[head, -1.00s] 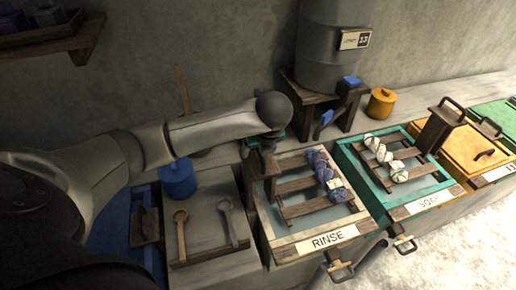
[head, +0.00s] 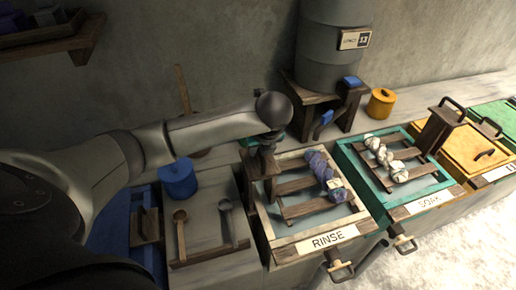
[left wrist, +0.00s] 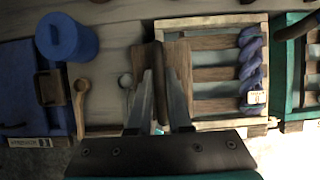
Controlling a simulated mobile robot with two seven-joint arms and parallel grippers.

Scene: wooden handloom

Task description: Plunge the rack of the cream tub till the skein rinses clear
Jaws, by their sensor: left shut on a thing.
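The cream tub (head: 287,249), labelled RINSE, stands at the middle of the bench with grey-blue liquid inside. Its wooden slatted rack (head: 292,187) lies in the tub opening and also shows in the left wrist view (left wrist: 215,90). A twisted blue-purple skein (head: 320,169) with a small pale tag lies across the rack's right side; it also shows in the wrist view (left wrist: 248,60). My left gripper (head: 270,141) is shut on the upright dark handle (left wrist: 159,85) at the rack's left end. My right gripper is not in view.
A teal SOAK tub (head: 357,175) with a pale skein stands to the right, then a yellow lidded tub (head: 475,150). To the left are a tray with two spoons (head: 181,235) and a blue pot (head: 178,178). A grey drum (head: 335,60) stands behind on a wooden stand.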

